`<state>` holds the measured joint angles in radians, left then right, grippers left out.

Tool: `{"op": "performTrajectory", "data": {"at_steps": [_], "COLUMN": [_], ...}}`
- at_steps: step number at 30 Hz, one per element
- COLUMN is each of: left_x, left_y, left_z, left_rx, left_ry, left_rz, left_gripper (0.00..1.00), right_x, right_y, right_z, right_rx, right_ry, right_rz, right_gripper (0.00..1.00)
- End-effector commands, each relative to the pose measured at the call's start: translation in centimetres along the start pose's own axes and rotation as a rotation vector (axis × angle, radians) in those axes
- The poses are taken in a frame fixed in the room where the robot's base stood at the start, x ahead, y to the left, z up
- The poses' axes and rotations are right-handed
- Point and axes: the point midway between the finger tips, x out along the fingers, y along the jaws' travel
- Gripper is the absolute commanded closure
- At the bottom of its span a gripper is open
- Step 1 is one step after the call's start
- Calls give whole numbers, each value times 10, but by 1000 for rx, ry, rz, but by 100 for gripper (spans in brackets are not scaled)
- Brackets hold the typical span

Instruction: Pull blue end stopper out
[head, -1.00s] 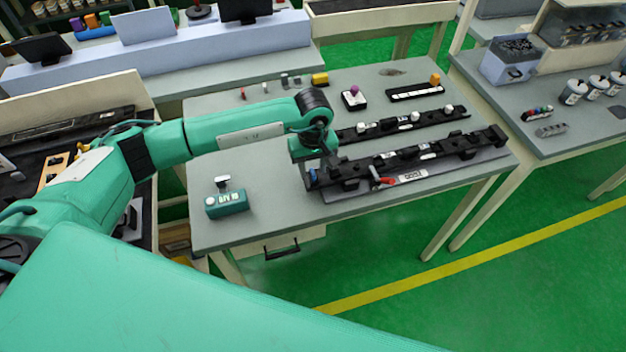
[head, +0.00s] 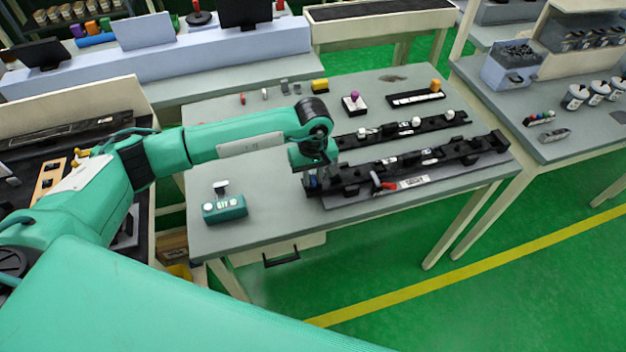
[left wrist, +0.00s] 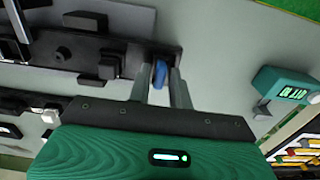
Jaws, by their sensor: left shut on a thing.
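The blue end stopper (left wrist: 160,73) shows in the left wrist view between the two fingers of my left gripper (left wrist: 161,82). The gripper is shut on it. The stopper is at the end of a black rail fixture (left wrist: 103,57), and I cannot tell whether it is still seated there. In the head view my left gripper (head: 312,180) is at the left end of the black fixture (head: 420,163) nearest the table's front edge, and the stopper is largely hidden. A red-handled clamp (head: 382,182) is on that fixture's front side. My right gripper is not in view.
A second black fixture with white knobs (head: 400,128) lies behind. A teal device with a display (head: 224,207) stands at the left front; it also shows in the left wrist view (left wrist: 285,90). The grey table (head: 265,210) is clear between the device and the fixture.

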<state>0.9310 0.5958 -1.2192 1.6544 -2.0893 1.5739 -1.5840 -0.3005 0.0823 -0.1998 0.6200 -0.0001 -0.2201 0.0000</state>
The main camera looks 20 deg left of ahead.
Motion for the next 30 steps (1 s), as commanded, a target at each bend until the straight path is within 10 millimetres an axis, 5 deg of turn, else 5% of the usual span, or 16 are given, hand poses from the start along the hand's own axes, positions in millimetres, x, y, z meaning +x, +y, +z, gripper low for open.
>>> {"op": "performTrajectory", "data": {"at_steps": [2, 3, 5, 30], "left_x": [0, 0, 0, -5], "left_y": [0, 0, 0, 0], "left_z": [0, 0, 0, 0], "left_rx": [0, 0, 0, 0], "left_ry": [0, 0, 0, 1], "left_rz": [0, 0, 0, 0], "left_gripper": [100, 72, 62, 62], "right_x": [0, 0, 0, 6], "right_y": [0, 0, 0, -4], "right_z": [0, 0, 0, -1], "right_rx": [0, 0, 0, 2], "right_ry": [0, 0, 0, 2], "right_rz": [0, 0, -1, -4], "right_gripper": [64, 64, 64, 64]}}
